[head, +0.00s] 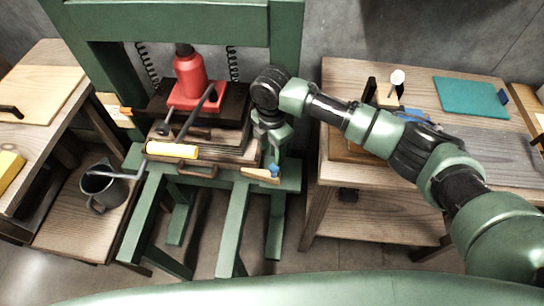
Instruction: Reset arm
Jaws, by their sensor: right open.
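My right arm reaches in from the right over the right-hand table. Its right gripper (273,150) points down at the right side of the green press (285,25). It is open, and I see nothing held in it. Its fingertips are small and partly lost against the press. A red bottle jack (190,75) stands in the press on a stack of wooden boards (215,145). A lever with a yellow grip (172,150) juts out at the front of the stack. My left gripper is not in view.
A wooden table (350,75) on the right holds a teal mat (468,97) and small tools. A wooden bench (45,60) on the left holds a pale board (40,85). A grey jug (103,185) stands on its lower shelf. Bare floor shows in front of the press.

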